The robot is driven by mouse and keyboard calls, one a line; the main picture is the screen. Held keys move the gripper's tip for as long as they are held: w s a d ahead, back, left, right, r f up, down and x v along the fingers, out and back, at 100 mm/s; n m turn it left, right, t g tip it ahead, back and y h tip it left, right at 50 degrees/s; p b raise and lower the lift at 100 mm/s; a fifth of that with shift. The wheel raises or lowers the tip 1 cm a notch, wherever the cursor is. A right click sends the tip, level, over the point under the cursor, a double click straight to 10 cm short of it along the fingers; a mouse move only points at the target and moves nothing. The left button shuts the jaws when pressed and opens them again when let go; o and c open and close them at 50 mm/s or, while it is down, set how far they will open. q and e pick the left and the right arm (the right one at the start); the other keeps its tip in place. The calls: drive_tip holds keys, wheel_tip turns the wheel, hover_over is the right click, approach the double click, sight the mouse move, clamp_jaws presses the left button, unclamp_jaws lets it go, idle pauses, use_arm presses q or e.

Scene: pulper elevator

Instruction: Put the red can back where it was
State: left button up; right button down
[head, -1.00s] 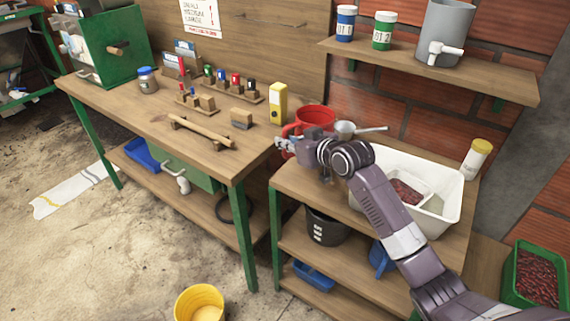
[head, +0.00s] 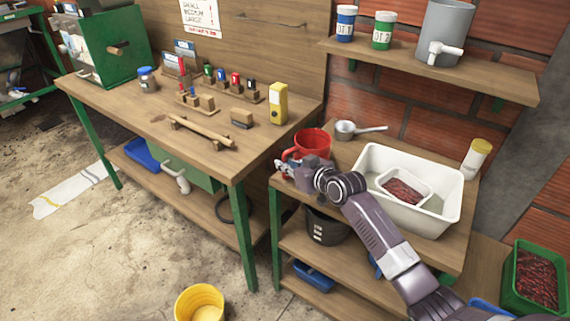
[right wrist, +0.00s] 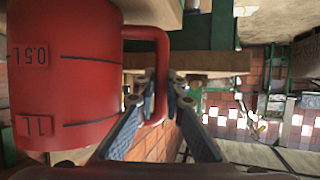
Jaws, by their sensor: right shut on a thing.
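The red can (head: 314,141) is a red measuring jug with a side handle. In the head view it is over the left part of the right-hand table, close to the wooden bench. My right gripper (head: 283,168) is on its near left side, at the handle. In the right wrist view the can (right wrist: 65,75) fills the left, with upside-down 0.5L and 1L marks. There my right gripper (right wrist: 160,85) is shut on the can's handle (right wrist: 158,50). I cannot tell whether the can's base touches the table. My left gripper is out of view.
A metal saucepan (head: 345,128) stands behind the can. A yellow box (head: 278,104) stands on the bench (head: 150,115) at left.

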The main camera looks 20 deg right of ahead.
drive_tip(key=c, duration=2)
unclamp_jaws()
drive_tip(key=shift+r, duration=0.2)
drive_tip(key=shift+s+d, duration=0.1)
drive_tip(key=shift+s, duration=0.1)
drive_tip(key=v, duration=1.1)
drive_tip(key=shift+s+r, duration=0.2)
drive_tip(key=shift+s, duration=0.05)
